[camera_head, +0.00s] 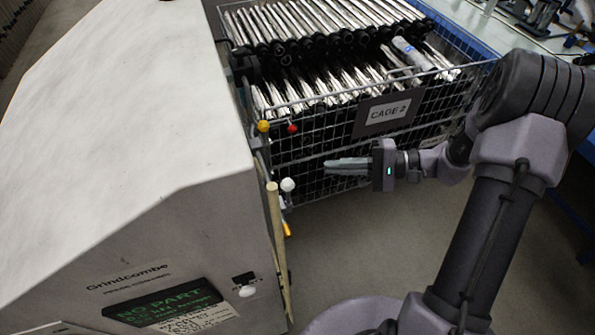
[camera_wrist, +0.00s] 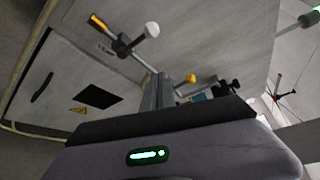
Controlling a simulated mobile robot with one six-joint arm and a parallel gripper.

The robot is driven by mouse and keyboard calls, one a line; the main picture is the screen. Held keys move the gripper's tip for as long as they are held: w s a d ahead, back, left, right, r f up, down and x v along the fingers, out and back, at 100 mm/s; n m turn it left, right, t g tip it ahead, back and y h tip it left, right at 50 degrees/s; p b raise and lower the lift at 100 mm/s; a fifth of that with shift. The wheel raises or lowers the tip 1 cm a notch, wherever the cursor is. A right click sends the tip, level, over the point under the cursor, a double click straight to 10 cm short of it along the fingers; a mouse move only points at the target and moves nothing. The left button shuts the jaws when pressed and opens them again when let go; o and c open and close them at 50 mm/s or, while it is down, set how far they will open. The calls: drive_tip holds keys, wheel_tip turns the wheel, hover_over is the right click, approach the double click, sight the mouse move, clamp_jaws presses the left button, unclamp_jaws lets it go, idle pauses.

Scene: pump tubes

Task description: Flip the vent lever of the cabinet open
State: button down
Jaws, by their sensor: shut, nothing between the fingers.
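The cabinet (camera_head: 110,130) is the large pale grey housing at the left of the head view. In the wrist view its side panel (camera_wrist: 235,40) is seen from below and tilted.
A wire cage (camera_head: 340,130) marked "CAGE 2", full of shiny tubes, stands just behind my gripper. Yellow (camera_head: 263,126) and red (camera_head: 292,127) knobs stick out by the cabinet corner. A yellow-tipped handle (camera_wrist: 190,78) is near the fingers. Floor (camera_head: 350,250) in front is clear.

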sight(288, 193)
drive_tip(key=b+x, duration=0.2)
drive_tip(key=x, duration=0.8)
drive_tip(key=s, duration=0.2)
drive_tip(key=s+r, duration=0.1)
drive_tip(key=shift+s+d+r, duration=0.15)
drive_tip(key=shift+s+r, duration=0.1)
drive_tip(key=shift+s, duration=0.15)
